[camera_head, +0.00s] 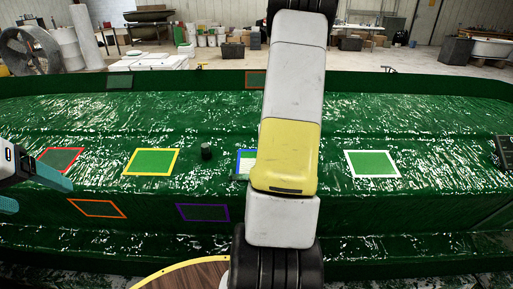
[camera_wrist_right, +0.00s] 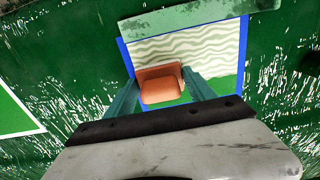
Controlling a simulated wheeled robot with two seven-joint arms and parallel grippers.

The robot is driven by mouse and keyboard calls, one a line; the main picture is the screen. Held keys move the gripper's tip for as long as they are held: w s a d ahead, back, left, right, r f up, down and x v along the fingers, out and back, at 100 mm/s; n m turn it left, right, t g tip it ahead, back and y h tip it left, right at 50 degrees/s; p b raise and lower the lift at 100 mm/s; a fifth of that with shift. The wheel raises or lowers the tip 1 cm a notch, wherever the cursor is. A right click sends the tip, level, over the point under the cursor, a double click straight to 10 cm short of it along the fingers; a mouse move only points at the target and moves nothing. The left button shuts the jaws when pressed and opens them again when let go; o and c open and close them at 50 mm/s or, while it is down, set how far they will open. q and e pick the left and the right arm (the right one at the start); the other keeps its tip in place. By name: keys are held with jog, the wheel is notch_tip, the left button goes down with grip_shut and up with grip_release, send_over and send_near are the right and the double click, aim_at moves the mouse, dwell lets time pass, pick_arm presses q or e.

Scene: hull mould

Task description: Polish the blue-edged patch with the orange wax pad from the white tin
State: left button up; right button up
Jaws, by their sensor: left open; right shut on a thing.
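The blue-edged patch (camera_head: 242,165) is mostly hidden behind my right arm in the head view. In the right wrist view the patch (camera_wrist_right: 205,52) shows pale wavy streaks over most of it and plain green at its lower right. My right gripper (camera_wrist_right: 161,92) is shut on the orange wax pad (camera_wrist_right: 160,90), which is over the patch's lower left part. I cannot tell whether the pad touches the surface. My left gripper (camera_head: 38,189) is open and empty at the left edge of the head view. I cannot make out the white tin.
The green hull mould (camera_head: 330,120) also bears a yellow-edged patch (camera_head: 152,162), a white-edged patch (camera_head: 372,164), a red-edged patch (camera_head: 62,159) and others. A small dark cylinder (camera_head: 207,151) stands left of the blue-edged patch. A round wooden top (camera_head: 185,277) is at the bottom.

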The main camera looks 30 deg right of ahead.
aim_at(240, 157)
jog(key=shift+w+a, duration=1.1)
jog(key=shift+a, duration=0.65)
jog(key=shift+w+a, duration=1.05)
jog(key=shift+a, duration=0.75)
jog(key=shift+w+a, duration=1.1)
jog(key=shift+a, duration=0.65)
jog(key=shift+w+d+r, duration=0.1)
jog(key=shift+w+d, duration=0.25)
jog(key=shift+w, duration=0.25)
jog(key=shift+w+d+r, duration=0.1)
jog(key=shift+w+d, duration=0.2)
jog(key=shift+w, duration=0.3)
jog(key=shift+s+d+f, duration=0.1)
jog(key=shift+s+d, duration=1.35)
jog(key=shift+d, duration=0.85)
jog(key=shift+s+d+r, duration=0.1)
jog(key=shift+s+d, duration=1.35)
jog(key=shift+d, duration=0.9)
jog(key=shift+s+d+f, duration=0.1)
jog(key=shift+s+d, duration=1.35)
jog(key=shift+d, duration=0.85)
notch_tip(240, 157, up, 7)
jog(key=shift+s+a, duration=0.3)
jog(key=shift+s, duration=0.1)
